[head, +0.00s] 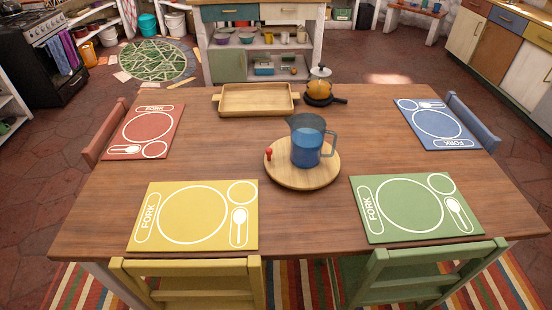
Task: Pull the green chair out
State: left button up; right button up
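The green chair (421,271) stands at the near right side of the wooden table, its backrest close to the table's front edge. Its lower part runs out of the bottom of the head view, and its seat is mostly hidden. The green placemat (414,204) lies on the table just beyond it. Neither of my grippers shows in the head view.
A yellow chair (188,280) stands to the left of the green one. A striped rug (298,285) lies underneath.

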aim_at(383, 277)
jog(key=k+l, duration=0.55)
jog(key=k, duration=0.25)
